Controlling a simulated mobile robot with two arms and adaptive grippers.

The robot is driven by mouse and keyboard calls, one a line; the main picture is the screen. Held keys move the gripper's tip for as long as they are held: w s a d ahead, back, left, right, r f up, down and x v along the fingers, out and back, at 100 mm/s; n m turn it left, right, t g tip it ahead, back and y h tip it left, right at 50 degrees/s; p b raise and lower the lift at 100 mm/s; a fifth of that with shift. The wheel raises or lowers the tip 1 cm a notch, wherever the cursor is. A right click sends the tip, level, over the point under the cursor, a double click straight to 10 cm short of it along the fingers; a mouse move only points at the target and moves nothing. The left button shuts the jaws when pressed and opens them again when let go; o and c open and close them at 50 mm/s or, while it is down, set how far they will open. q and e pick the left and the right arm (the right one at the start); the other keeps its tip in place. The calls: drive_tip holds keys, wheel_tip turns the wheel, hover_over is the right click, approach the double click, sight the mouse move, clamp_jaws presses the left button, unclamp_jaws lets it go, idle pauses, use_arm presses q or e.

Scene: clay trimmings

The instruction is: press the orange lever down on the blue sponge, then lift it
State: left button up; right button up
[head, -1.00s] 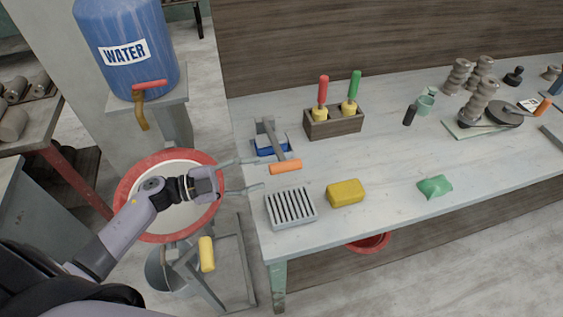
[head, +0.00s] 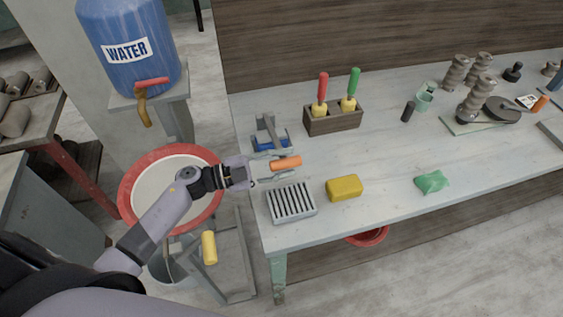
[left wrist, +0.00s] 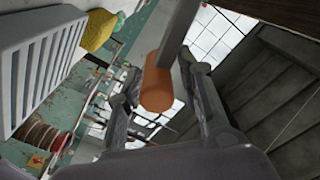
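The lever's orange handle (head: 286,163) sticks out on its grey arm from a small grey press (head: 267,130) at the table's left end. The blue sponge (head: 262,145) lies in the press under the lever arm and is partly hidden. My left gripper (head: 280,166) is open, its fingers on both sides of the orange handle. In the left wrist view the orange handle (left wrist: 158,88) lies between the spread fingers of the gripper (left wrist: 163,68), and I see no firm closing on it. My right gripper is not in view.
A grey slotted rack (head: 291,203) stands just in front of the handle, with a yellow block (head: 343,187) beside it. A wooden tool holder (head: 333,122) stands behind. A green lump (head: 432,181) lies farther right. A red-rimmed basin (head: 132,190) is left of the table.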

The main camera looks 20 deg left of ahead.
use_arm(q)
drive_tip(key=shift+s+f, duration=0.1)
drive_tip(key=shift+f, duration=0.05)
clamp_jaws()
drive_tip(key=shift+r, duration=0.35)
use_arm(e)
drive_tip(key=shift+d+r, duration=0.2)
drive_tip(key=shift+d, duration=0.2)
